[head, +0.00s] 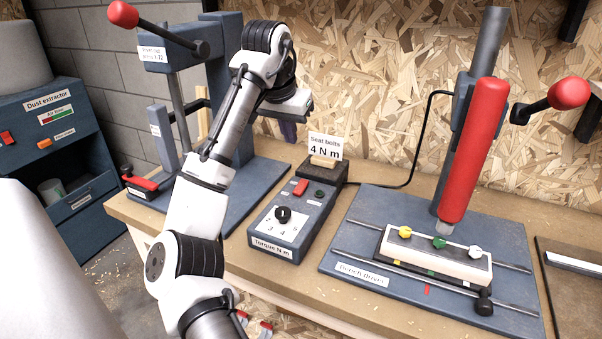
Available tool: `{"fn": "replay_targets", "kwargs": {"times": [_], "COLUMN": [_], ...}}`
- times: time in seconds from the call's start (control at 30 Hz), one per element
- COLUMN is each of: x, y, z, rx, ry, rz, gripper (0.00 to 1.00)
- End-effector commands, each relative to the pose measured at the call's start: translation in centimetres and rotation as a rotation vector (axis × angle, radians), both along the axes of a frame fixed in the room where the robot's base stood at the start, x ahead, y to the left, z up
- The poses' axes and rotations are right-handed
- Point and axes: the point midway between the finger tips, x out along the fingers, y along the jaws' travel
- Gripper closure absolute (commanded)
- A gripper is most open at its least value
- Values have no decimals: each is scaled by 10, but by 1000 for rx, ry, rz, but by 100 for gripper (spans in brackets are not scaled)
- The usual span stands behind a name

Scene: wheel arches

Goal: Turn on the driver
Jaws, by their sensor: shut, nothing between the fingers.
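The bench driver stands at the right in the head view: a red cylindrical body (476,150) on a grey post above a blue-grey base plate (350,245) labelled "Bench driver". Its tip is over a white block (437,256) with yellow, green and white knobs. A cable runs from the driver to the blue-grey control box (262,229), labelled "Torque N m". The box has a black dial (283,214), a red rocker switch (301,187) and a dark green button or lamp (320,193). My gripper (289,134) is shut and empty, hanging behind the box, apart from it.
A sign "Seat bolts 4 N m" (325,147) stands behind the box. A press with a red-knobbed lever (123,15) and a red-handled clamp (139,182) are at the left. A dust extractor (47,121) is further left. A red-ball lever (568,93) sticks out at the right.

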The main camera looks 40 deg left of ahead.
Motion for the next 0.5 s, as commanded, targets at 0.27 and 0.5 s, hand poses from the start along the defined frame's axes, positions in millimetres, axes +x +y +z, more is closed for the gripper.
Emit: {"fn": "replay_targets", "kwargs": {"times": [0.27,0.5], "x": [9,26], "y": [1,4], "z": [-25,-72], "rx": [-4,-6], "ry": [1,1], "rz": [-4,-4], "gripper": [100,100]}}
